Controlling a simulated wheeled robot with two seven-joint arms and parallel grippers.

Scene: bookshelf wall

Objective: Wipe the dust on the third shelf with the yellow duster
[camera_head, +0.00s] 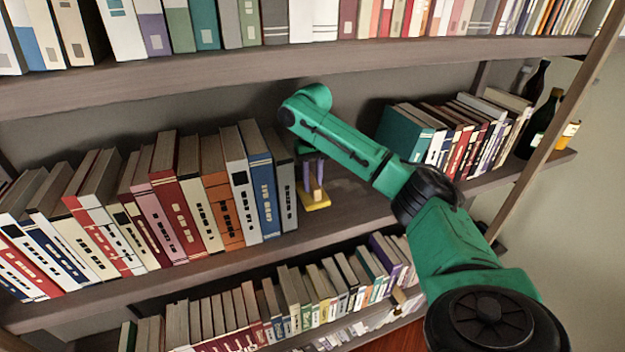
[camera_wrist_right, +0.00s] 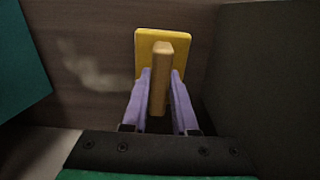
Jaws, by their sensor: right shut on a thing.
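The yellow duster (camera_head: 314,199) has a flat yellow pad and a wooden handle. It sits at the shelf surface in the gap between two groups of books. My right gripper (camera_head: 313,180) is shut on its handle from above. In the right wrist view the duster's pad (camera_wrist_right: 163,42) shows beyond the gripper's purple fingers (camera_wrist_right: 160,92), which stand on both sides of the handle. A pale smudge of dust (camera_wrist_right: 95,72) lies on the brown shelf (camera_wrist_right: 80,25), left of the duster and apart from it. My left gripper is not in view.
A row of books (camera_head: 180,205) stands close to the left of the duster. More books (camera_head: 460,135) and dark bottles (camera_head: 541,125) stand on the right. An upper shelf (camera_head: 300,60) runs above my arm, and a lower shelf of books (camera_head: 300,300) lies below.

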